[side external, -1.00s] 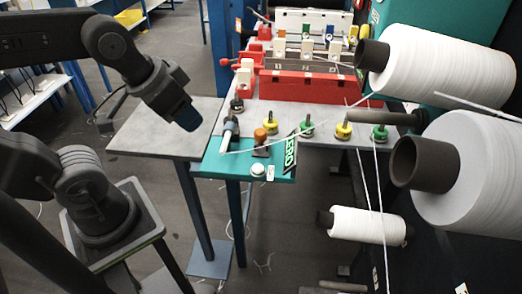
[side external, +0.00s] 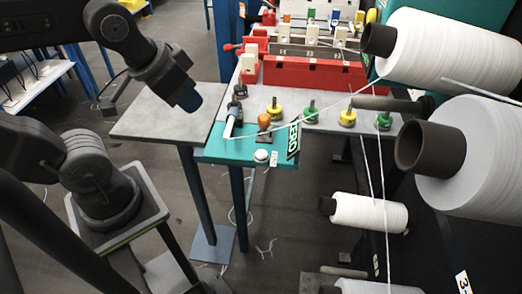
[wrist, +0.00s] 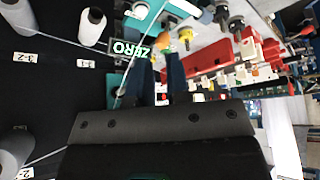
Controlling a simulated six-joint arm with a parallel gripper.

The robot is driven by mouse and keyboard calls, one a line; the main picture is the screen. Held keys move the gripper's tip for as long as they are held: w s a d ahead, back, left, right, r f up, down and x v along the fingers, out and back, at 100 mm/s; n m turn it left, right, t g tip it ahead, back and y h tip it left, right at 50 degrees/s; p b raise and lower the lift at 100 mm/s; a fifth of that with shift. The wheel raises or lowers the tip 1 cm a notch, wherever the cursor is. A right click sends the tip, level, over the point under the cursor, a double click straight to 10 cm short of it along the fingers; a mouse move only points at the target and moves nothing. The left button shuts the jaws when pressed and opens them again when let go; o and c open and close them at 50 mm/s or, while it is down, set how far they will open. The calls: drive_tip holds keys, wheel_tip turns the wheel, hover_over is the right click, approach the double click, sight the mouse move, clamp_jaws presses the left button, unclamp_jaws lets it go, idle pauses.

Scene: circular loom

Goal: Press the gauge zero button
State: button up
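The gauge zero button is a round white button (side external: 261,155) at the front of a teal panel (side external: 215,152) by a black ZERO label (side external: 293,140). In the wrist view, the white button (wrist: 140,10) and ZERO label (wrist: 131,49) show near the top. My gripper (side external: 190,102) hangs tilted, with blue tips, left of and above the teal panel in the side view, apart from the button.
Several yellow and green knobs line the grey table behind, before a red block (side external: 315,73). Large white yarn spools (side external: 480,150) fill the right. Threads cross above the panel.

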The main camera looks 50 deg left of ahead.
clamp_jaws()
idle(0.8)
idle(0.5)
drive_tip(key=w+a+r+m+t+y, duration=0.1)
drive_tip(key=w+a+m+t, duration=0.15)
drive_tip(key=w+m, duration=0.35)
drive_tip(key=w+a+m+t+y, duration=0.1)
drive_tip(key=w+m+t+y, duration=0.1)
drive_tip(key=w+m+t, duration=0.4)
drive_tip(key=d+f+m+g+h, duration=0.3)
drive_tip(key=m+h, duration=0.1)
drive_tip(key=m, duration=0.7)
drive_tip(key=w+d+f+m+g+h, duration=0.1)
drive_tip(key=d+f+m+g+h, duration=0.2)
drive_tip(key=m, duration=0.7)
drive_tip(key=shift+d+f+m+h, duration=0.2)
drive_tip(key=shift+d+m+h, duration=0.2)
drive_tip(key=shift+d+h, duration=0.3)
